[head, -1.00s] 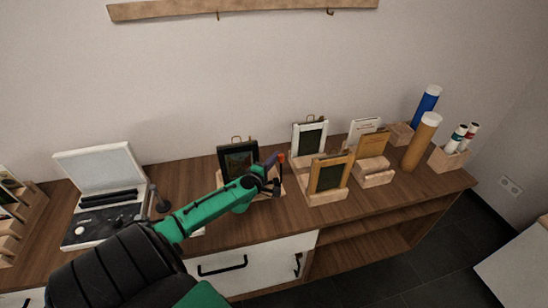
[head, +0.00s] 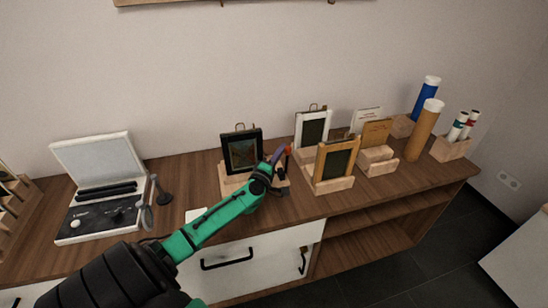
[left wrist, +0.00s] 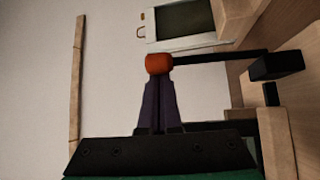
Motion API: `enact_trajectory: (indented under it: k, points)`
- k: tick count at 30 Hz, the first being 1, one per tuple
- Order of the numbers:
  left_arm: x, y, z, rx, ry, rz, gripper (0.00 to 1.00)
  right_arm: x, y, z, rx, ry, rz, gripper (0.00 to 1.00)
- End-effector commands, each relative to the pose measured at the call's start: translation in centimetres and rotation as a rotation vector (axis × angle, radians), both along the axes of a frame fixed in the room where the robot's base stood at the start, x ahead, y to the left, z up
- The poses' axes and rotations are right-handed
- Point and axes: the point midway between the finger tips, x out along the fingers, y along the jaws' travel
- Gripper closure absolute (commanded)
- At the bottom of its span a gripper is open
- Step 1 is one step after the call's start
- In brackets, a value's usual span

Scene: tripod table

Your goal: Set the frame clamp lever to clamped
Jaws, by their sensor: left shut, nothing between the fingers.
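The dark picture frame (head: 242,152) stands on a light wooden base (head: 232,184) on the cabinet top. The clamp lever, a thin black rod with an orange knob (head: 288,150), stands up at the right end of this base. In the left wrist view the orange knob (left wrist: 158,64) is right at my fingertips, and its black rod (left wrist: 222,56) runs right to a black block (left wrist: 277,65). My left gripper (head: 277,155), with purple fingers, is shut and empty at the knob's left side in the head view. I cannot tell whether it touches. My right gripper is not in view.
A white-framed picture (head: 312,130) and a gold-framed one (head: 335,163) stand close on the right. An open case (head: 98,190) lies on the left. The cabinet top (head: 190,180) between the case and the dark frame is mostly clear.

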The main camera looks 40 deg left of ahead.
Motion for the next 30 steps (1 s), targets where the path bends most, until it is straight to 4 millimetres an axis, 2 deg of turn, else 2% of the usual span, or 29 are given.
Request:
enact_trajectory:
  k: [1, 12, 20, 30]
  points:
    - [0.1, -0.3, -0.7, -0.001, -0.004, -0.002, 1.0, 0.0, 0.0, -1.2, 0.0, 0.0, 0.0, 0.5]
    - [-1.1, -3.0, -1.4, 0.216, -0.152, -0.001, 1.0, 0.0, 0.0, -4.9, 0.001, 0.001, 0.0, 0.5]
    - [-2.5, -5.0, -2.3, 0.214, -0.149, 0.0, 1.0, 0.0, 0.1, -5.2, 0.001, 0.0, 0.0, 0.5]
    - [-3.7, -6.7, -4.3, 0.215, -0.148, 0.001, 1.0, 0.0, 0.0, -5.6, 0.001, 0.0, 0.0, 0.5]
